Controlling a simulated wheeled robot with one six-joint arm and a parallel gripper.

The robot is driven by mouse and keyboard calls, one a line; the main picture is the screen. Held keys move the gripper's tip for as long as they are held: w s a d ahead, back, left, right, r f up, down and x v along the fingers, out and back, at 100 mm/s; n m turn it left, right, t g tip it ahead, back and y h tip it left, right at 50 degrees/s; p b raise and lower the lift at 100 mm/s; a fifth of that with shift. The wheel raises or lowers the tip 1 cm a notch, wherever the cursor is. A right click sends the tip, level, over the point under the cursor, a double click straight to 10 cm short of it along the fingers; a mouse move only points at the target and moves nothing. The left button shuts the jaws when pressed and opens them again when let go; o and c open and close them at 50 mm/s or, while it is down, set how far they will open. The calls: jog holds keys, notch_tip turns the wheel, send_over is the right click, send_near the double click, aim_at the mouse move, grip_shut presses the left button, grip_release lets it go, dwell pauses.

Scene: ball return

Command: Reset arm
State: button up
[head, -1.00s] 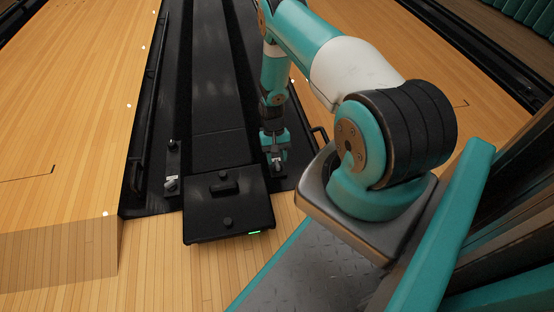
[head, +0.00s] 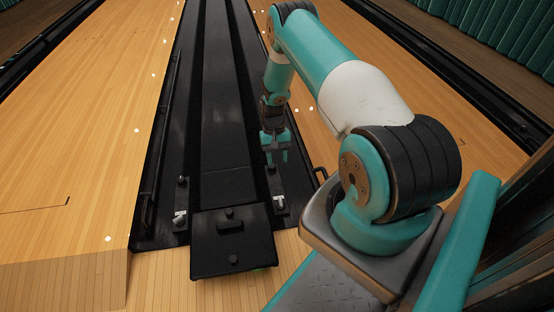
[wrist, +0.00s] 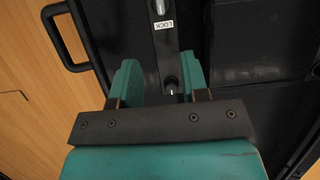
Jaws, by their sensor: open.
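My teal and white arm reaches forward from its mount on the right in the head view. My gripper (head: 277,158) hangs down over the right side rail of the black ball return track (head: 228,120). In the wrist view my gripper (wrist: 160,85) shows two teal fingers spread apart with nothing between them. Below and between the fingers is a small knob (wrist: 171,85) on the black rail. A latch with a white LOCK label (wrist: 164,25) lies beyond the fingertips; the same latch shows in the head view (head: 279,204), below my gripper and apart from it.
A matching latch (head: 180,217) sits on the left rail. A black hatch cover (head: 233,240) with knobs lies at the track's near end. A black handle (wrist: 62,40) stands on the outer right side. Wooden lane floor (head: 90,130) lies on both sides.

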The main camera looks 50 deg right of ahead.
dwell(0.3)
jog(key=w+a+r+n+t+p, duration=0.15)
jog(key=a+r, duration=0.25)
jog(key=r, duration=0.4)
jog(key=w+a+r+n, duration=0.2)
jog(key=a+r, duration=0.3)
jog(key=r, duration=0.2)
jog(key=w+a+r+n+p, duration=0.15)
jog(key=a+r, duration=0.25)
jog(key=r, duration=0.4)
jog(key=s+a+r+n+t+p, duration=0.2)
jog(key=s+a+r+n, duration=0.3)
jog(key=a+r, duration=0.95)
jog(key=s+a+r+n+y+p, duration=0.15)
jog(key=s+a+r, duration=0.25)
jog(key=s+r, duration=0.45)
jog(key=s+a+r+n+p, duration=0.25)
jog(key=s+r, duration=0.25)
jog(key=s, duration=0.7)
notch_tip(320, 180, up, 37)
jog(key=p, duration=3.6)
jog(key=shift+w+a+f, duration=0.2)
jog(key=shift+w+a, duration=0.1)
jog(key=shift+w, duration=0.05)
